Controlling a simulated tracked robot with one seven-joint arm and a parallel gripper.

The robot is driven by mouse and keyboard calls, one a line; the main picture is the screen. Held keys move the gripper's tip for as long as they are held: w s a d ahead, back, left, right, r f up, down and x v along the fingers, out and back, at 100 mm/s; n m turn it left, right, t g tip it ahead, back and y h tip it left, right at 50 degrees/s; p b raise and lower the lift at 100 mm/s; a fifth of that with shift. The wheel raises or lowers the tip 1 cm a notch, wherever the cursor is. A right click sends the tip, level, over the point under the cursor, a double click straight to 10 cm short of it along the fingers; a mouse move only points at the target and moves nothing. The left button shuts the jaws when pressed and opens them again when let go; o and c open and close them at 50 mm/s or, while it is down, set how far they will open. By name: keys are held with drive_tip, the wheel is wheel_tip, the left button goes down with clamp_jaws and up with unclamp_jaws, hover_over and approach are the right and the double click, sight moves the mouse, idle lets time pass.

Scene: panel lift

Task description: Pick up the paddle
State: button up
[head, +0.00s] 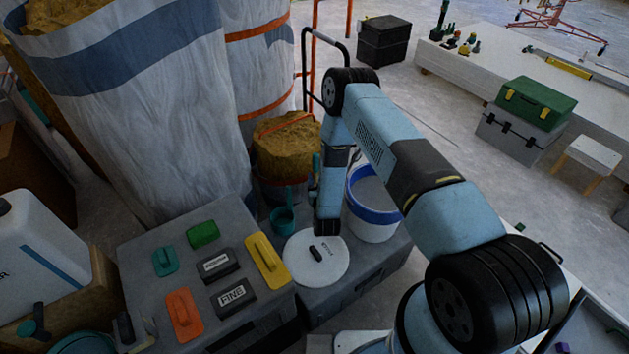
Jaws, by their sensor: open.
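I cannot surely tell which item is the paddle. A thin teal upright piece (316,166) stands beside my forearm, partly hidden, near the tan-filled bucket (287,146). A white round disc (300,268) with a short black piece on it lies on the grey case top. My arm reaches up and over from the lower right, and its last part hangs down. My gripper (326,229) is at its lower end, above the back right of the disc. It is open, but the fingers are small and dark. I see nothing held in it.
A white bucket with a blue band (371,205) stands close right of my gripper. A teal cup (284,219) is to its left. Hand floats and sanding blocks, one yellow (267,261), lie on the left case.

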sight(316, 164)
drive_tip(key=shift+w+a+r, duration=0.1)
drive_tip(key=shift+w+a, duration=0.1)
drive_tip(key=shift+w, duration=1.2)
drive_tip(key=shift+w+a+f, duration=0.1)
drive_tip(key=shift+w+a, duration=0.05)
drive_tip(key=shift+w, duration=1.3)
drive_tip(key=shift+w+a+r, duration=0.1)
drive_tip(key=shift+w+a, duration=0.1)
drive_tip(key=shift+w, duration=1.2)
drive_tip(key=c, duration=1)
drive_tip(key=shift+r, duration=0.15)
